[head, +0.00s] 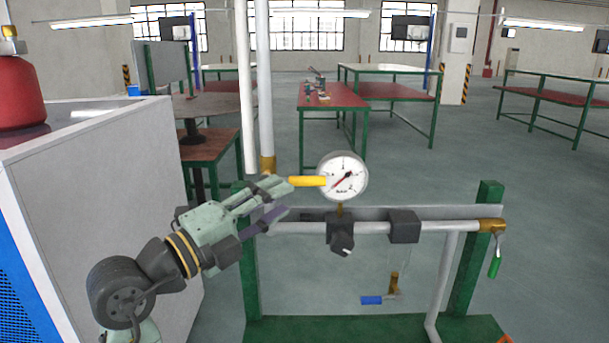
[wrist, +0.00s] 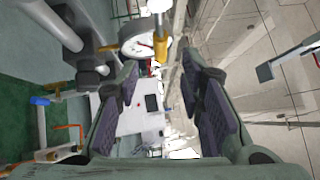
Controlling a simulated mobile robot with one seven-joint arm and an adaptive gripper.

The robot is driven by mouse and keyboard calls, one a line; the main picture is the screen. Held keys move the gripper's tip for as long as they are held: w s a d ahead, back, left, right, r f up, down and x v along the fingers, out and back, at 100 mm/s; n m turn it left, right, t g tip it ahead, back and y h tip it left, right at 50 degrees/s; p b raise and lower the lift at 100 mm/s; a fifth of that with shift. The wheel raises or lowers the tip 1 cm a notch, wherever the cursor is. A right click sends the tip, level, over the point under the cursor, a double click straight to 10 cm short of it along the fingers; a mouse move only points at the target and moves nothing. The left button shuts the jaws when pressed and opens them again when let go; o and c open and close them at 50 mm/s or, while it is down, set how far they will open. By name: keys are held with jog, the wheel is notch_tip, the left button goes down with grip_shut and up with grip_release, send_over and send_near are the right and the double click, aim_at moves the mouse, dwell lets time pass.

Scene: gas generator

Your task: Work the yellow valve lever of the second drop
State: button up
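The yellow valve lever (head: 308,181) points right from the brass fitting of a white vertical pipe, its tip overlapping the gauge's left edge in the head view. My gripper (head: 287,198) is open, its two fingers spread and pointing right. No contact is visible, and I cannot tell how far apart finger and lever are.
A round white gauge (head: 342,176) stands on the horizontal pipe with a dark knob (head: 341,240) below. A green-handled valve (head: 494,267) and a blue-handled valve (head: 372,300) sit lower right. A grey cabinet (head: 100,200) stands left. Green posts (head: 480,240) carry the pipe frame.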

aim_at(304, 183)
jog(key=p+x, duration=0.2)
jog(key=x, duration=0.5)
jog(key=shift+w+d+r+p, duration=0.1)
jog(key=shift+w+r+p, duration=0.1)
jog(key=shift+p, duration=0.2)
jog(key=shift+w+d, duration=0.4)
jog(key=shift+c, duration=0.5)
grip_shut()
